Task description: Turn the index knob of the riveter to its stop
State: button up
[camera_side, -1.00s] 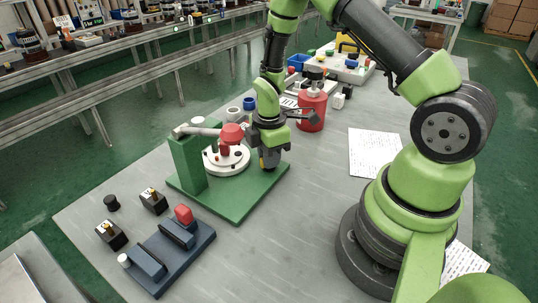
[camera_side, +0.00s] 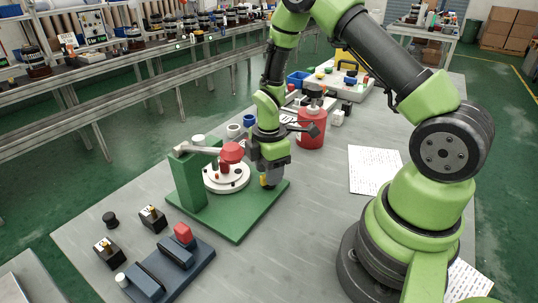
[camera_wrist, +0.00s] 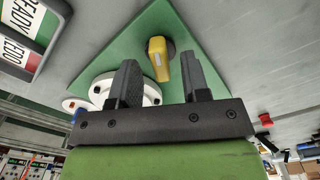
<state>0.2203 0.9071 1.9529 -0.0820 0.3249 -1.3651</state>
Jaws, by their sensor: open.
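The riveter's green base plate (camera_side: 240,222) stands on the grey table, with a green column (camera_side: 187,180), a white round turntable (camera_side: 238,184) and a lever ending in a red ball (camera_side: 232,152). The yellow index knob (camera_wrist: 158,58) sits on a dark round mount on the plate; in the side view the yellow knob (camera_side: 264,181) shows partly beneath my gripper (camera_side: 269,177). In the wrist view my gripper (camera_wrist: 160,65) is open, its two dark fingers on either side of the knob in the picture. I cannot tell whether either finger touches it.
The turntable and lever are close on the gripper's left in the side view. A red container (camera_side: 311,133) stands behind. A blue fixture (camera_side: 198,262) and small black parts (camera_side: 152,217) lie in front. A paper sheet (camera_side: 374,171) lies on the right, with clear table around it.

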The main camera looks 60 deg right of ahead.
notch_tip(320, 180, up, 9)
dwell(0.3)
